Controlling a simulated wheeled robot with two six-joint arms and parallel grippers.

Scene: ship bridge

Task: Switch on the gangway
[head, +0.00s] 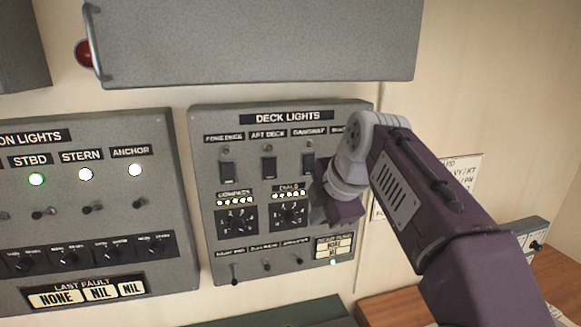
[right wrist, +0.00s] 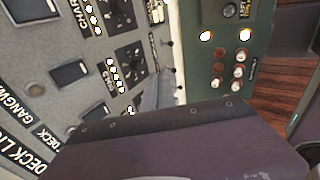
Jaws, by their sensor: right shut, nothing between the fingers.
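The deck lights panel (head: 283,112) is a grey box on the wall with a row of dark rocker switches under labels. The gangway switch (head: 308,163) is the third from the left, just left of my right gripper. The small lamp (head: 309,144) above it looks unlit. My right gripper (head: 335,205) is shut and empty, in front of the panel's right side. It hides the fourth switch in the head view. In the right wrist view the gripper body fills the bottom, with a rocker (right wrist: 70,73) near the gangway label. My left gripper is out of view.
Dials (head: 291,212) and small toggles (head: 267,265) sit lower on the panel. A navigation lights panel (head: 85,215) with lit lamps stands to the left. A grey cabinet with a handle (head: 91,40) juts out above. A green panel (right wrist: 220,60) shows in the right wrist view.

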